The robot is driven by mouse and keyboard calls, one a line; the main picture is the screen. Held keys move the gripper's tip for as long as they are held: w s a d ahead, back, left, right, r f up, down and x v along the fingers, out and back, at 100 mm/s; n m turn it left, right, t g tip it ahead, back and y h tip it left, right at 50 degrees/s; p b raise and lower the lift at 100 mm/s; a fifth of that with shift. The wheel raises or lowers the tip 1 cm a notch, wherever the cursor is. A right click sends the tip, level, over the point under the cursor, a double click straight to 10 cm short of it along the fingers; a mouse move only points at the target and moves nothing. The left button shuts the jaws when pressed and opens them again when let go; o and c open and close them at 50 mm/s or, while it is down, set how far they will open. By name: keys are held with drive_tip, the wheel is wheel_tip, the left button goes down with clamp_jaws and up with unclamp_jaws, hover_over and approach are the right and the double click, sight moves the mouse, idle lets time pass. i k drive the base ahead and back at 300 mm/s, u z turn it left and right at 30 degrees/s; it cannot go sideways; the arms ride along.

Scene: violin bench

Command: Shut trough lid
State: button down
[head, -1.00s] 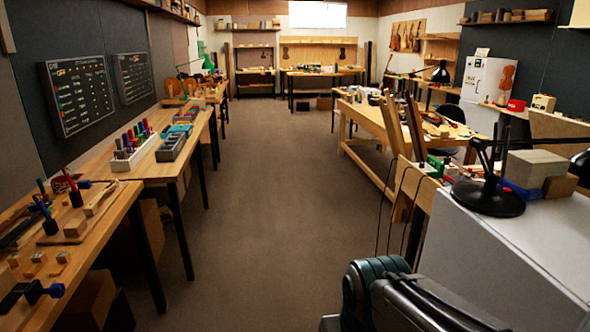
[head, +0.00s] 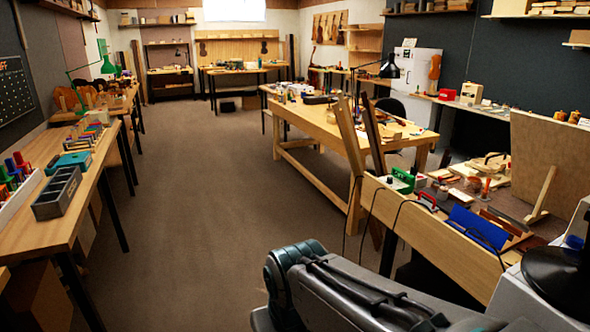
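I cannot pick out the trough or its lid for certain. A blue, slanted, panel-like thing (head: 478,226) stands on the right-hand bench; from here I cannot tell whether it is a lid. My arm shows at the bottom of the head view, in front of the floor and below the right-hand bench. My gripper is out of view.
The right-hand bench (head: 432,222) carries small tools and a large upright board (head: 552,160). A wooden workbench (head: 325,127) stands beyond it. A long bench with a grey divided box (head: 57,193) runs along the left. The brown floor (head: 205,185) between is clear.

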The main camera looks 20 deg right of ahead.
sight(466, 219)
drive_tip(key=i, duration=2.1)
drive_tip(key=z, duration=3.1)
drive_tip(key=i, duration=0.85)
drive_tip(key=z, duration=0.45)
drive_tip(key=i, duration=0.95)
